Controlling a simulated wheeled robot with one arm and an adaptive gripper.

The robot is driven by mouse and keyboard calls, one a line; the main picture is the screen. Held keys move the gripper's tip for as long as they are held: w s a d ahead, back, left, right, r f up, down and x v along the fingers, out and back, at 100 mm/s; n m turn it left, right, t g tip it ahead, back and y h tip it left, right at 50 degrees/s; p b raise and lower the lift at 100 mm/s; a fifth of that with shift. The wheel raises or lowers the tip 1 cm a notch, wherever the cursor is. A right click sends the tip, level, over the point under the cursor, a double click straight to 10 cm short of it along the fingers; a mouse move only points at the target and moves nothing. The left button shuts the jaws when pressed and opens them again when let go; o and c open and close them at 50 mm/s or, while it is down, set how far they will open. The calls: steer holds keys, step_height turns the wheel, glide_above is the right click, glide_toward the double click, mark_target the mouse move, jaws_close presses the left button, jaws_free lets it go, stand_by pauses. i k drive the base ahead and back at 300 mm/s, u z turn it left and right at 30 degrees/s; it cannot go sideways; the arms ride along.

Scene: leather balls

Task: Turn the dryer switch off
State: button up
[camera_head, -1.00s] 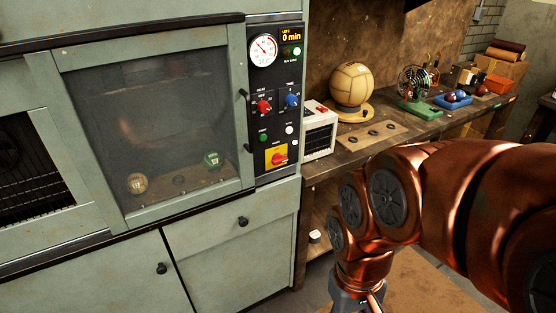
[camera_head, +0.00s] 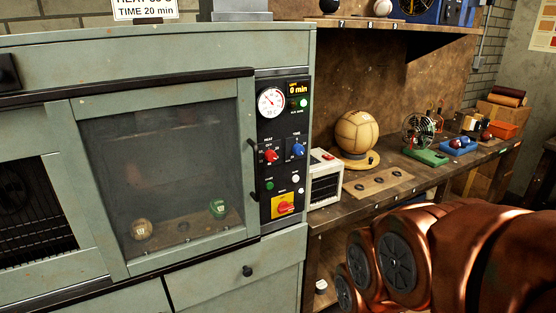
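The dryer (camera_head: 180,69) is a grey-green cabinet at the left with a closed glass door (camera_head: 160,165). Its black control panel (camera_head: 272,128) is right of the door. Low on the panel is a red rotary switch (camera_head: 285,208) on a yellow plate. Above it are a red heat knob (camera_head: 271,156) and a blue time knob (camera_head: 298,150). A round dial (camera_head: 271,102) and a display reading "0 min" (camera_head: 298,88) are at the top, with a green light (camera_head: 303,103) beside them. My copper arm is at the lower right; my gripper is out of frame.
Two balls, a tan one (camera_head: 141,229) and a green one (camera_head: 218,208), sit behind the glass. A small white box-shaped device (camera_head: 325,181) stands right beside the panel on the workbench (camera_head: 400,200). A large tan ball (camera_head: 356,132) rests farther back on it.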

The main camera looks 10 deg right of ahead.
mark_target(284, 207)
steer(key=z, duration=0.2)
steer(key=k, duration=0.55)
steer(key=u, duration=1.35)
